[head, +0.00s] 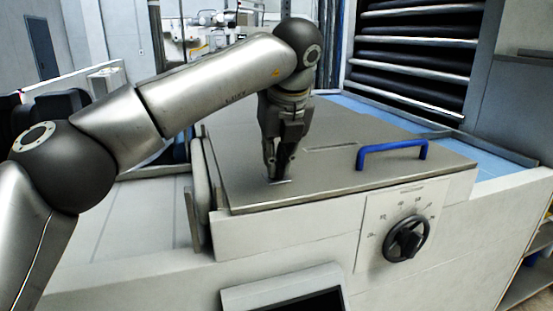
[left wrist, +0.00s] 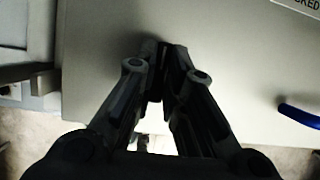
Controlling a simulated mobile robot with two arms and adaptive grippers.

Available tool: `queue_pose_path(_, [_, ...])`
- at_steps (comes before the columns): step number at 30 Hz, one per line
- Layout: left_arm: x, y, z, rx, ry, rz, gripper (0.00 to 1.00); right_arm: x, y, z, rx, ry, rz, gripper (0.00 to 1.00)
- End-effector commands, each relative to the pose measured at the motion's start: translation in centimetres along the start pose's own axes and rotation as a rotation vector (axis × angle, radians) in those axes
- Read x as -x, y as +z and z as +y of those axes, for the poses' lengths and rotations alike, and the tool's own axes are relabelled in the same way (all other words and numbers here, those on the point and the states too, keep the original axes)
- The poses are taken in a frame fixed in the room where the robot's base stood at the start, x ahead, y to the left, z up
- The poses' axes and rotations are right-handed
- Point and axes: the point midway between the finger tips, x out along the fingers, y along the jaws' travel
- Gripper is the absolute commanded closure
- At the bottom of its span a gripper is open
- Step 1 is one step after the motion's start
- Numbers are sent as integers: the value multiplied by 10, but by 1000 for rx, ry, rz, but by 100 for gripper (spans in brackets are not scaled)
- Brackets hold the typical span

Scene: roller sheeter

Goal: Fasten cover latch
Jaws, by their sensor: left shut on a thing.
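The grey metal cover (head: 345,166) lies flat and closed on top of the sheeter, with a blue handle (head: 392,149) on its right part. My left gripper (head: 279,176) points down at the cover's front left part. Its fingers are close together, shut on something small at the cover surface. A small bright piece shows at the fingertips, probably the latch; its shape is mostly hidden. In the left wrist view the gripper (left wrist: 160,75) is nearly closed over the cover (left wrist: 225,70), and the held thing cannot be made out. My right gripper is not in view.
A dial with a black handwheel (head: 406,238) sits on the machine's front, right of the gripper. A dark-screened panel (head: 285,293) juts out low at the front. Blue belt (head: 370,107) runs behind the cover. The cover between gripper and blue handle is clear.

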Motion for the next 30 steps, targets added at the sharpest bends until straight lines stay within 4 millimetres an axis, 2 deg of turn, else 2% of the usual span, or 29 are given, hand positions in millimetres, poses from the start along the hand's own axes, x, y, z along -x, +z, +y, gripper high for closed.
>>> queue_pose_path(15, [1,0,0,22,6,-1,100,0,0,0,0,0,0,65])
queue_pose_path(16, [1,0,0,22,6,-1,87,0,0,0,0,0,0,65])
queue_pose_path(21, [1,0,0,20,6,-1,67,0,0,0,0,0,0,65])
queue_pose_path(30, [1,0,0,18,7,0,67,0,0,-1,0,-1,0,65])
